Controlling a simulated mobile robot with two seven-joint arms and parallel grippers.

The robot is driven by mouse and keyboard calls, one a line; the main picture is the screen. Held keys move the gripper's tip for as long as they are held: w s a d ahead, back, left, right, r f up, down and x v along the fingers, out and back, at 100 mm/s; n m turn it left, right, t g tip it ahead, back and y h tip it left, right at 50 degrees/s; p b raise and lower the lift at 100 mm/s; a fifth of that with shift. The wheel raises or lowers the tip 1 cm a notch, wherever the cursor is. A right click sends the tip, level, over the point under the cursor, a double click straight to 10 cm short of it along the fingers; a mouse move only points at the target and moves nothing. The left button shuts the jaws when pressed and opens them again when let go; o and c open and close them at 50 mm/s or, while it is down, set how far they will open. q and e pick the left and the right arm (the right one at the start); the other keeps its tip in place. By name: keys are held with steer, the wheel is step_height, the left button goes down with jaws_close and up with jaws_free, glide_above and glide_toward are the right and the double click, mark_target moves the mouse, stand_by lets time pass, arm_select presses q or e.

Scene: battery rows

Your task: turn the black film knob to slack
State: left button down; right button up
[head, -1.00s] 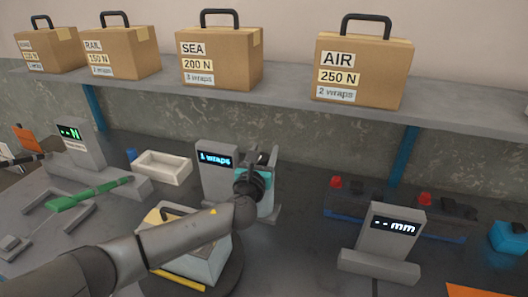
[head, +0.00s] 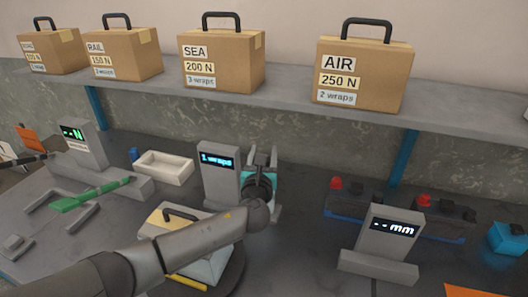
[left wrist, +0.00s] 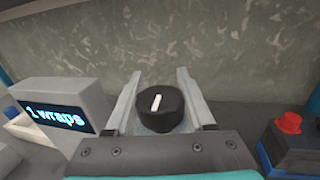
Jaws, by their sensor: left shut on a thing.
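The black film knob (left wrist: 172,117) is round with a white line mark. In the left wrist view the mark runs nearly straight up the picture, leaning a little right. My left gripper (left wrist: 158,76) has one pale finger on each side of the knob and is shut on it. In the head view my left gripper (head: 262,154) is beside the grey display stand (head: 219,187), which reads "1 wraps"; the gripper and wrist hide the knob there. The stand's display also shows in the left wrist view (left wrist: 55,117). My right gripper is not in view.
A battery pack with a yellow top (head: 203,262) lies under my left forearm. A grey gauge reading "-- mm" (head: 385,245) and dark batteries with red caps (head: 350,204) stand to the right. A white tray (head: 164,168) is at the left. Labelled boxes stand on the shelf (head: 290,92).

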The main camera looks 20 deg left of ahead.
arm_select(q)
steer(key=shift+c, duration=1.3)
jaws_free()
steer(key=shift+s, duration=0.1)
steer(key=s+d+p, duration=0.2)
steer(key=s, duration=1.3)
steer(key=shift+d+p, duration=0.35)
steer(key=shift+p, duration=0.05)
